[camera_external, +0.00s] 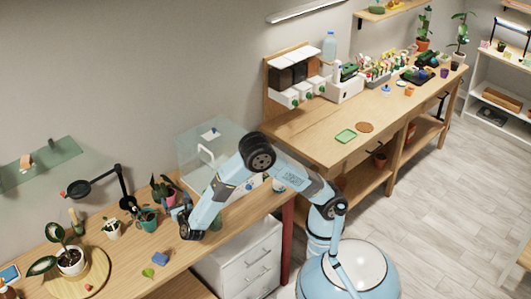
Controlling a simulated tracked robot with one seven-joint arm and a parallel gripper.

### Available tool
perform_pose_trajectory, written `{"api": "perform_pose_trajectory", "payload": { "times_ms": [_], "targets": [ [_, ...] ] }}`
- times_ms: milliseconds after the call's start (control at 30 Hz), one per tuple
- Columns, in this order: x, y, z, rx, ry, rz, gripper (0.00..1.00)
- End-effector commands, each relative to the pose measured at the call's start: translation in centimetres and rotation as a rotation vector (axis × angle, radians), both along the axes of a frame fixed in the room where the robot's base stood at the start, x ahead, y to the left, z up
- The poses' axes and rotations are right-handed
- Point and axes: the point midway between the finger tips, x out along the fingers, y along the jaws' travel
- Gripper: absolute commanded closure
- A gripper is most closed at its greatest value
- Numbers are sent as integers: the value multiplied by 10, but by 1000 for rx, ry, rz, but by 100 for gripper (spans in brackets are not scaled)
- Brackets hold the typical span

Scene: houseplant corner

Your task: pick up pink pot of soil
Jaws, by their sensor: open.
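My light-blue arm reaches over the left bench, and my gripper (180,212) is at its end, low over the bench top and open. A pink pot (170,199) is just behind and left of my gripper. It is small in the picture and partly covered by my gripper, and dark leaves (160,186) show at it. I cannot tell whether the leaves grow from this pot or stand behind it, nor whether my fingers touch it. Soil in the pot cannot be made out.
A teal pot (148,222) and a white pot (113,230) with plants stand left of my gripper. A black lamp (123,185) rises behind them. A clear box (208,145) stands behind my arm. A blue block (160,259) lies in front. A round wooden board (95,278) bears a potted plant.

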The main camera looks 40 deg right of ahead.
Motion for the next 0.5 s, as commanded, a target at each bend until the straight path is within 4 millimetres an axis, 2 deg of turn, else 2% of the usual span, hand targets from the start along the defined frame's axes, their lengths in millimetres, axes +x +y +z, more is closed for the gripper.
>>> {"api": "perform_pose_trajectory", "payload": {
  "times_ms": [33,100,200,367,500],
  "targets": [
    [0,0,-22,-8,2,0,0],
    [0,0,-43,-5,1,-1,0],
    [0,0,-63,-2,1,-1,0],
    [3,-1,-77,2,-1,-2,0],
    [17,-5,-78,2,-3,-3,0]
  ]
}}
